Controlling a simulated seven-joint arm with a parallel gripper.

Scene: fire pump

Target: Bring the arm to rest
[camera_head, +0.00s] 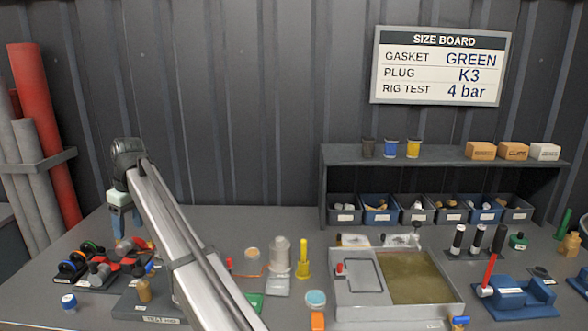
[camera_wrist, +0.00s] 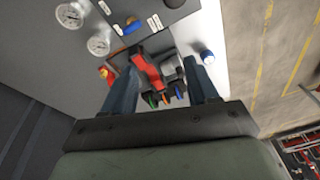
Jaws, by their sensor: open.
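My arm (camera_head: 185,245) reaches from the bottom of the head view up to the left. My gripper (camera_head: 124,228) hangs from its end, pointing down over the left part of the bench. In the wrist view its two dark fingers stand apart, with nothing held between the fingertips (camera_wrist: 162,72). A red part (camera_wrist: 145,70) and several coloured rings show beyond the gap. In the head view, the rings and red pieces lie on a dark tray (camera_head: 62,277) below and left of the gripper. I cannot tell the exact height above them.
A blue-capped white jar (camera_head: 69,302) stands at the front left. A grey basin (camera_head: 345,312), blue fixture (camera_head: 520,297) and shelf with bins (camera_head: 440,160) fill the right. Red and grey pipes (camera_head: 45,130) lean at the left. Two gauges (camera_wrist: 98,45) show in the wrist view.

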